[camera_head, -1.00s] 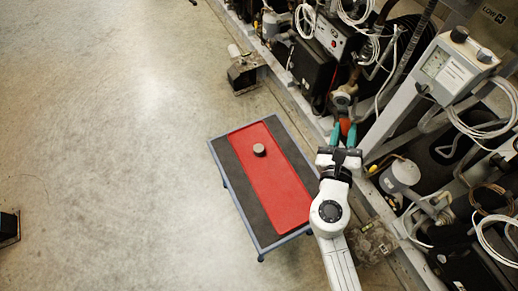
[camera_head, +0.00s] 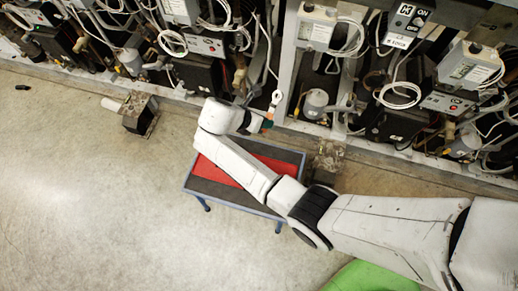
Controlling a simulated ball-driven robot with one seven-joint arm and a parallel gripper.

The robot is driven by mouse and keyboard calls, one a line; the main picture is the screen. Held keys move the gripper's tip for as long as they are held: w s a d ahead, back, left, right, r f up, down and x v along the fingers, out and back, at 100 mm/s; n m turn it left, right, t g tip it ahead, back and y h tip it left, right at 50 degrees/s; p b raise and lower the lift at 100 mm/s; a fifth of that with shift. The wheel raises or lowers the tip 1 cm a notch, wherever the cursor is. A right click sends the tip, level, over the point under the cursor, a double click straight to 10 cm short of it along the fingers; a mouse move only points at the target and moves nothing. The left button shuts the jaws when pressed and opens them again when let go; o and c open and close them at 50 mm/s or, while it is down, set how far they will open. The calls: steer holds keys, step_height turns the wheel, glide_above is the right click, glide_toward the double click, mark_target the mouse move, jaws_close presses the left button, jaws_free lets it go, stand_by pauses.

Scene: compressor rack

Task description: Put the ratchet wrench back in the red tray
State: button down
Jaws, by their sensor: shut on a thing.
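The red tray (camera_head: 212,172) lies on a small dark-topped table with a blue-grey frame. My arm crosses over it and hides much of its surface. My gripper (camera_head: 268,122) is beyond the table's far edge, close to the rack, and is partly hidden by my wrist. It is shut on the ratchet wrench (camera_head: 276,98), whose pale round head sticks out past the fingers, toward the rack. The grip itself is small and hard to see.
The compressor rack (camera_head: 318,105), with its hoses and grey boxes, runs along the back, close to my gripper. A metal block (camera_head: 138,112) stands on the floor to the left. The floor (camera_head: 90,210) at left front is clear.

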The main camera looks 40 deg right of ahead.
steer(key=s+a+f+m+y+p, duration=0.2)
steer(key=s+a+m+y+p, duration=0.8)
steer(key=m, duration=0.5)
steer(key=shift+t+h, duration=0.4)
steer(key=shift+h, duration=0.5)
steer(key=f+b, duration=0.2)
steer(key=d+f+b, duration=0.1)
steer(key=f+b, duration=0.4)
steer(key=f, duration=0.1)
steer(key=shift+w+d+b, duration=0.35)
steer(key=shift+f+b, duration=0.5)
steer(key=shift+f, duration=0.25)
steer(key=shift+f, duration=0.35)
steer(key=c, duration=0.8)
jaws_free()
steer(key=shift+c, duration=0.8)
